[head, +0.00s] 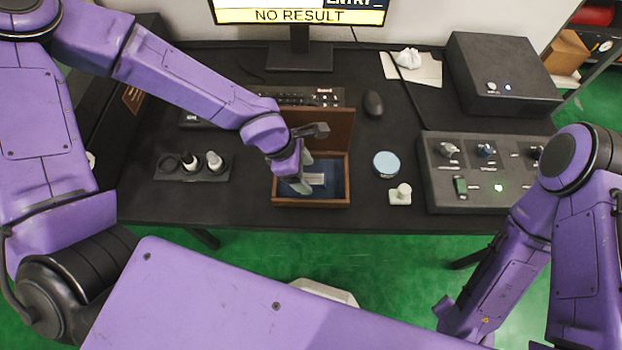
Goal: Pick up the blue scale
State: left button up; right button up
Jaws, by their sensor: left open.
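A round, light-blue-topped disc (386,164) lies on the black table just right of the open wooden box; it is the only loose blue item I see, and I cannot tell for sure that it is the scale. The wooden box (312,203) has its lid up and a dark blue lining with a small pale label inside. My left gripper (303,178) points down over the left part of the box, its fingertips at or inside the opening. It is open, with nothing visible between the fingers. My right arm hangs at the lower right; its gripper does not show.
A small white knob-like piece (401,194) stands below the disc. A grey control panel (470,198) and a black box (500,77) are on the right. A holder with small round parts (193,167) is left. A keyboard, mouse (373,104) and monitor are behind.

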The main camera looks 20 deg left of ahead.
pick_arm(q)
jog(key=shift+x, duration=0.75)
jog(key=shift+r, duration=0.1)
jog(key=shift+c, duration=0.6)
jog(key=c, duration=1.1)
jog(key=shift+o, duration=0.2)
